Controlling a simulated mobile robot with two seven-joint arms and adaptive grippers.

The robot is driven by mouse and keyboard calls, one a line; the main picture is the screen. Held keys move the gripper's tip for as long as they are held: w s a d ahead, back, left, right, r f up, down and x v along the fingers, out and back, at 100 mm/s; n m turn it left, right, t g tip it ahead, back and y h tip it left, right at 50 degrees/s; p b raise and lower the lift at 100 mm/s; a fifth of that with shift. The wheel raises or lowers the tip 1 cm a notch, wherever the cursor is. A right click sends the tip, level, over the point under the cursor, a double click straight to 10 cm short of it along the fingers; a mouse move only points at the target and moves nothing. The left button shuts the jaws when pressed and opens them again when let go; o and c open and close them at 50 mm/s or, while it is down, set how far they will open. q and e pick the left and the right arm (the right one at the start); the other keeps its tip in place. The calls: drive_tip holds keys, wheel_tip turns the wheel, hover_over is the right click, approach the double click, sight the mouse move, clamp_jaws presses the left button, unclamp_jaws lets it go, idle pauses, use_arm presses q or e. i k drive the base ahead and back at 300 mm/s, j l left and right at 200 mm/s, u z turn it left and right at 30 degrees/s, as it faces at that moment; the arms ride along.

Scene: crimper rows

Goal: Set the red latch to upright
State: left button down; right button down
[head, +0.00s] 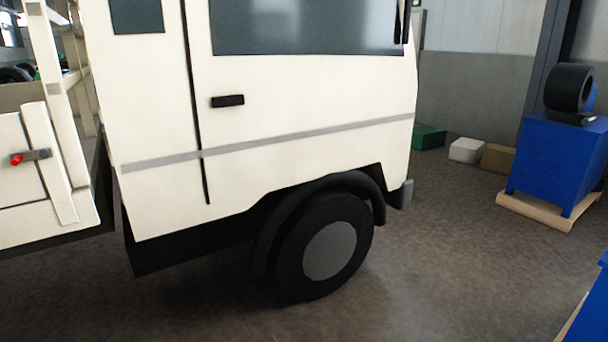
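The red latch (16,160) shows at the far left of the head view. Its red tip is at the left end of a short grey-brown bar (38,154) that lies nearly level across a white post on the side panel (20,200) of a white truck. The latch appears close to horizontal, not upright. Neither of my grippers is in the head view, and nothing touches the latch.
The truck's white cab (300,110) with its front wheel (325,245) fills the middle. A blue cabinet (555,165) bearing a black tyre (570,88) stands on the right. Boxes (466,150) lie by the back wall. The floor (440,260) in front is clear.

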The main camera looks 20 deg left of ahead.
sight(16, 158)
drive_tip(key=i+j+u, duration=0.1)
drive_tip(key=u, duration=0.4)
drive_tip(key=i+u, duration=0.3)
drive_tip(key=u, duration=0.2)
drive_tip(key=i+u, duration=0.25)
drive_tip(key=u, duration=0.25)
drive_tip(key=i+l+u, duration=0.15)
drive_tip(key=u, duration=0.35)
drive_tip(key=i+j+u, duration=0.1)
drive_tip(key=i+u, duration=0.15)
drive_tip(key=u, duration=0.2)
drive_tip(key=i+u, duration=0.3)
drive_tip(key=u, duration=0.15)
drive_tip(key=i+l+u, duration=0.15)
drive_tip(key=u, duration=0.3)
drive_tip(key=i+l, duration=0.05)
drive_tip(key=i, duration=0.05)
